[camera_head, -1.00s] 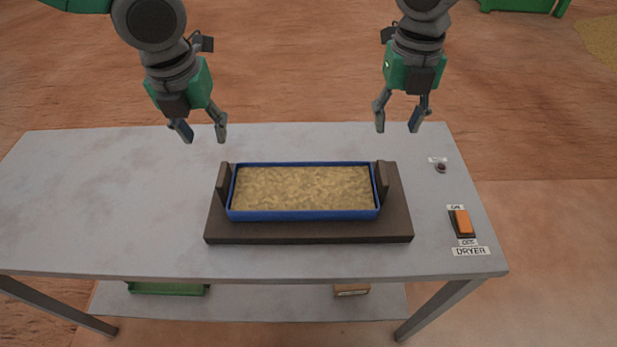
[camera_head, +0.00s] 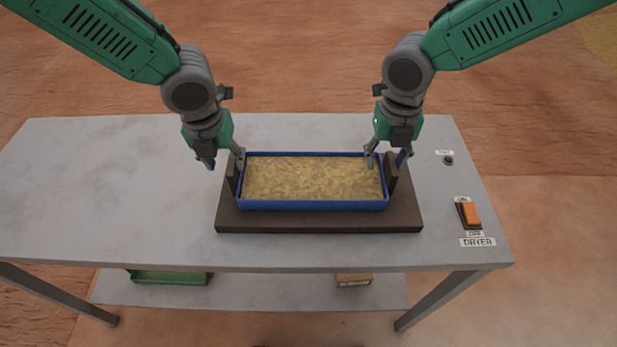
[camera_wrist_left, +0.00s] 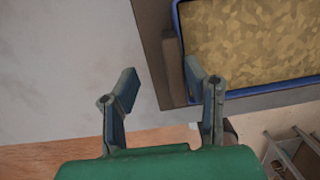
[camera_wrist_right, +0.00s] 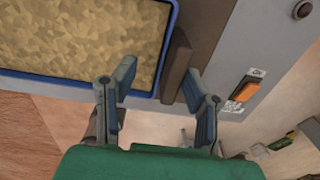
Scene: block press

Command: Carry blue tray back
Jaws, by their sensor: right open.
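The blue tray (camera_head: 313,205), filled with a yellowish grainy material, sits on a dark brown base (camera_head: 320,224) between two upright end blocks. My left gripper (camera_head: 224,162) is open at the tray's left end, with one finger near the tray's left back corner and the other outside the left block. In the left wrist view the fingers (camera_wrist_left: 160,85) are apart and empty. My right gripper (camera_head: 387,161) is open at the tray's right end. In the right wrist view its fingers (camera_wrist_right: 160,85) stand either side of the right block (camera_wrist_right: 177,65), with the tray rim (camera_wrist_right: 145,93) beside them.
The grey table (camera_head: 110,200) is clear to the left. On the right are an orange dryer switch (camera_head: 470,213) and a small dark button (camera_head: 447,160). A green tray (camera_head: 168,278) and a small brown box (camera_head: 353,280) lie on the lower shelf.

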